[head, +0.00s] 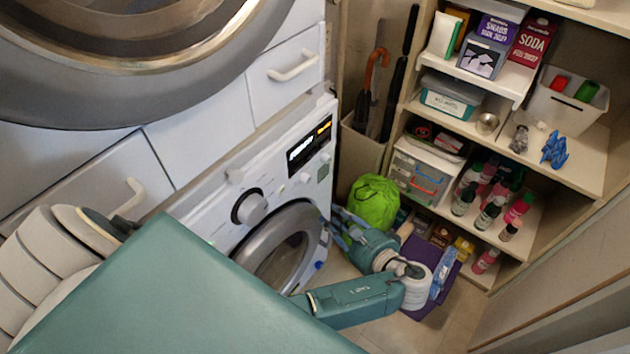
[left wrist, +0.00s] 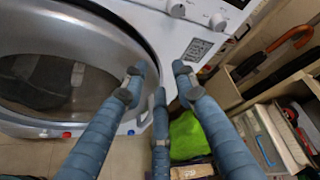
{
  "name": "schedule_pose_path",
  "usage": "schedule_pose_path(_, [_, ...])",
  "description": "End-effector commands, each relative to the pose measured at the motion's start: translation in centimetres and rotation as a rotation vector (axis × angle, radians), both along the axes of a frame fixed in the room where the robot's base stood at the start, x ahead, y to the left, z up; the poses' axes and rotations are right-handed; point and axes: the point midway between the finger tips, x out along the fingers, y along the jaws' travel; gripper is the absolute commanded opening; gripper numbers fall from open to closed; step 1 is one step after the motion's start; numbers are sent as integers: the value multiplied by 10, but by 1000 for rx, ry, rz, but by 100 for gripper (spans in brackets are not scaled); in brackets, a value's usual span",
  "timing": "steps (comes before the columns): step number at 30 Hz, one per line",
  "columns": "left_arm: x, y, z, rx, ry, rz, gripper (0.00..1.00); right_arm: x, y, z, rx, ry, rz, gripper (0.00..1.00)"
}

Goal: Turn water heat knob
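The lower washing machine (head: 208,215) has a large round dial (head: 250,208) with a dark ring on its sloped white panel. Smaller knobs, one left (head: 283,188) and one right (head: 305,178), sit between the dial and the lit display (head: 310,144). I cannot read which one is for water heat. The left wrist view shows two small knobs at the top, one left (left wrist: 176,9) and one right (left wrist: 217,20). My left gripper (head: 343,228) is beside the machine's front right edge, below the panel and apart from the knobs. Its fingers (left wrist: 158,80) are spread and empty. My right gripper is out of view.
The round glass door (head: 278,250) is shut. A green bag (head: 374,202) lies beside my left gripper. Shelves (head: 480,135) with boxes and bottles stand at the right. A holder with umbrellas (head: 372,85) stands behind. A larger machine (head: 110,105) and drawers are above.

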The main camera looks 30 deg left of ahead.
Motion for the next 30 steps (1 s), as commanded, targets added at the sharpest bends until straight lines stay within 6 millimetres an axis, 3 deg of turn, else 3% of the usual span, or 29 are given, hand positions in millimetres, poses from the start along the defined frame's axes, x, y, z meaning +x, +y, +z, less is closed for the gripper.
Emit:
schedule_pose_path(1, [3, -3, 24, 40, -42, 23, 28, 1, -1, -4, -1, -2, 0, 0])
schedule_pose_path(3, [2, -5, 49, 78, -82, 51, 28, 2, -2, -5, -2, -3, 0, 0])
schedule_pose_path(7, [0, -2, 68, 109, -112, 78, 28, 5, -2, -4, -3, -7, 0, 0])
schedule_pose_path(21, [25, 71, 53, 113, -112, 81, 28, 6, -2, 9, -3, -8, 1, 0])
schedule_pose_path(30, [33, 93, 46, 109, -111, 80, 28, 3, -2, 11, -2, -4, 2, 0])
